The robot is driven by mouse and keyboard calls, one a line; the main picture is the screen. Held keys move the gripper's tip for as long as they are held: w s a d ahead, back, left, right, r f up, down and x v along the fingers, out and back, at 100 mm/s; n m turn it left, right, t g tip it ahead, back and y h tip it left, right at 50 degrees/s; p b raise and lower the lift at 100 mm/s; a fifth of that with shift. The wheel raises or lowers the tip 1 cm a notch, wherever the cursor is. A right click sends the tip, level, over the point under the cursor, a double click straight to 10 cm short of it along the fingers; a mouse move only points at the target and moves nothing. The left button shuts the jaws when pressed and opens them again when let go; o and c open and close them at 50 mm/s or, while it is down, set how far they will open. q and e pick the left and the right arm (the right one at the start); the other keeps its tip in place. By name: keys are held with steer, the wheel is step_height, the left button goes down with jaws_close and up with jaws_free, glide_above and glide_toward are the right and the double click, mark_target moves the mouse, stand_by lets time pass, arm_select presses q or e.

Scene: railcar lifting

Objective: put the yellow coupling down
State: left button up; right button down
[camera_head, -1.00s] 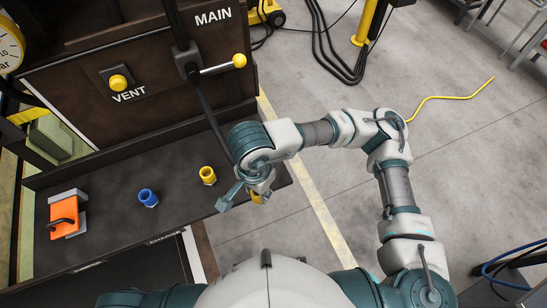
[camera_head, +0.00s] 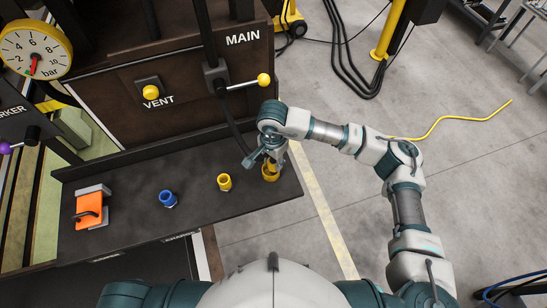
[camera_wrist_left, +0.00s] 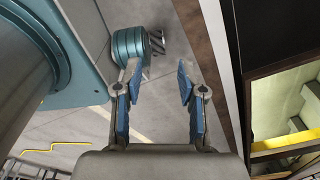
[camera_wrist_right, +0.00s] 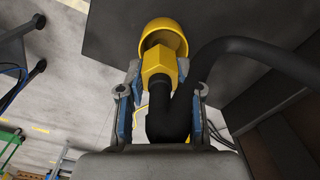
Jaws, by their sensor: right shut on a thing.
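The yellow coupling (camera_head: 270,174) is in my right gripper (camera_head: 266,158), at the right end of the dark shelf (camera_head: 135,235). In the right wrist view my right gripper (camera_wrist_right: 160,82) is shut on the yellow coupling (camera_wrist_right: 158,62), which has a wide round yellow end and a black hose bend below it. I cannot tell whether the coupling touches the shelf. A yellow fitting (camera_head: 224,182) and a blue fitting (camera_head: 168,199) stand on the shelf to its left. My left gripper (camera_wrist_left: 158,80) shows only in its wrist view, open and empty.
An orange block with a black handle (camera_head: 88,208) sits at the shelf's left. Behind the shelf stands a dark panel with a yellow VENT knob (camera_head: 150,92) and a MAIN lever (camera_head: 263,80). A black hose (camera_wrist_right: 245,55) runs near the right gripper. The shelf between the fittings is bare.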

mark_target(270, 161)
steer(key=shift+a, duration=0.5)
steer(key=shift+a+f, duration=0.15)
steer(key=c, duration=0.8)
jaws_free()
steer(key=shift+a, duration=0.1)
steer(key=shift+o, duration=0.2)
steer(key=shift+d, duration=0.6)
steer(key=shift+r, duration=0.5)
step_height(270, 161, up, 11)
steer(key=b, duration=0.2)
steer(key=shift+r+b, duration=0.15)
steer(key=shift+b, duration=0.2)
arm_select(q)
steer(key=f, duration=0.1)
steer(key=a+f, duration=0.1)
steer(key=shift+f, duration=0.4)
arm_select(e)
steer(key=shift+a, duration=0.2)
